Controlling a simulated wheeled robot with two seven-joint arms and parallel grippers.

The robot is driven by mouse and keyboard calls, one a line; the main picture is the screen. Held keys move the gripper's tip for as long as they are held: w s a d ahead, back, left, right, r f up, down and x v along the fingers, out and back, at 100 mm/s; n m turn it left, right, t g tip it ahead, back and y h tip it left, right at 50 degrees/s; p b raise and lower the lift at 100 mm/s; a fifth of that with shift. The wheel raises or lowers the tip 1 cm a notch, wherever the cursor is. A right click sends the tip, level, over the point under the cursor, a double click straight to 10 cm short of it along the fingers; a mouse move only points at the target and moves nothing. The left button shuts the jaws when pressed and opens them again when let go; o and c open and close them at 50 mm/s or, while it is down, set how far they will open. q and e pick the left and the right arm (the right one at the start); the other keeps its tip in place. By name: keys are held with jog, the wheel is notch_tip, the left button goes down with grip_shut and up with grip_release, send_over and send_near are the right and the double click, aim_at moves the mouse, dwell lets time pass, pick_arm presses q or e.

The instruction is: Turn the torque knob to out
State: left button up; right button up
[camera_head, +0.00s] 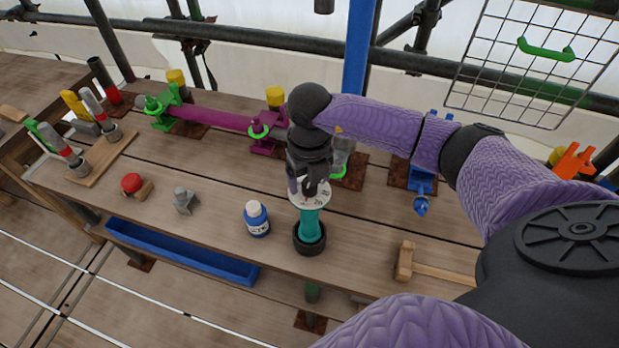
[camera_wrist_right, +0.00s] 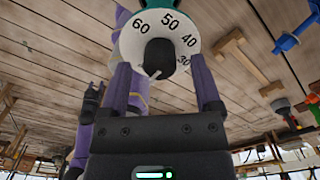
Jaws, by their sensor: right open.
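A teal torque tool (camera_head: 310,225) stands upright in a black round holder (camera_head: 309,238) near the bench's front edge. Its white dial (camera_wrist_right: 137,45) carries the numbers 60, 50, 40 and 30 in the right wrist view. The black torque knob (camera_wrist_right: 159,56) sits at the dial's middle, with a pale mark at its lower edge. My right gripper (camera_head: 309,190) is above the tool, pointing down; its purple fingers (camera_wrist_right: 163,85) are open on either side of the knob. Contact cannot be told. A small black gripper-like shape (camera_wrist_right: 93,97), perhaps my left gripper, shows far off.
A grey fitting (camera_head: 185,201) and a red-capped piece (camera_head: 132,184) lie further left. A blue trough (camera_head: 180,252) runs below the front edge.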

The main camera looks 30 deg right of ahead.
notch_tip(320, 180, up, 9)
dwell(0.4)
